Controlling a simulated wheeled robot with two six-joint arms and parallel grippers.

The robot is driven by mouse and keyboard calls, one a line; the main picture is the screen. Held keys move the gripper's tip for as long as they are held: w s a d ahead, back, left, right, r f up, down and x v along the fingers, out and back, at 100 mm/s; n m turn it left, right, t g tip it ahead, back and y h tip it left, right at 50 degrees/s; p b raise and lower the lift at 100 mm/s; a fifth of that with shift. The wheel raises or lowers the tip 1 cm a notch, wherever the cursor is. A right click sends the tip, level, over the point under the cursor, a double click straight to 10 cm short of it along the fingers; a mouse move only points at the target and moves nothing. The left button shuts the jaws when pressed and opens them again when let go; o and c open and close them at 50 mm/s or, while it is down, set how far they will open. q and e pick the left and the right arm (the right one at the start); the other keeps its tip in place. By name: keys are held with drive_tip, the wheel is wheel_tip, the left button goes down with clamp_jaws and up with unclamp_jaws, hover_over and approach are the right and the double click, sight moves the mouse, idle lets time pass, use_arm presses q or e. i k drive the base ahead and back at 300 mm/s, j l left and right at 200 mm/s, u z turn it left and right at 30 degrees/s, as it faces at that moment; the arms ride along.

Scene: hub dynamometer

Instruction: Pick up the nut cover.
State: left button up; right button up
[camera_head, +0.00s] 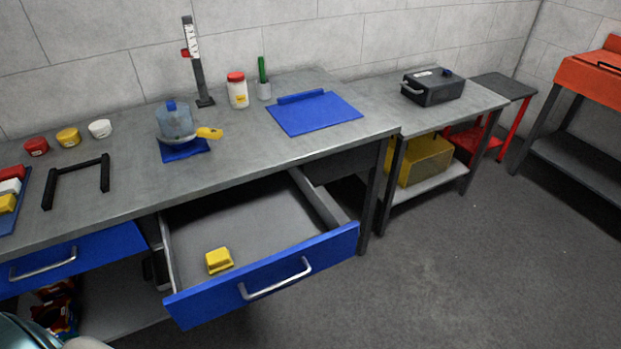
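No part is labelled as the nut cover, and I cannot tell for certain which one it is. A small yellow block-like piece (219,261) lies alone in the open drawer (258,226), near its front left. On the bench at the left stand three small round pots or caps: red (36,147), yellow (68,137) and white (100,129). Neither of my grippers is in view.
The grey workbench (235,142) holds a clear jug (175,122) on a blue mat, a yellow-handled tool (209,133), a red-lidded jar (237,91), a blue clipboard (315,112) and a black frame (75,181). The blue-fronted drawer juts over the floor. Floor at right is clear.

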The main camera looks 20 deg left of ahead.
sight(173, 119)
drive_tip(key=u, duration=0.9)
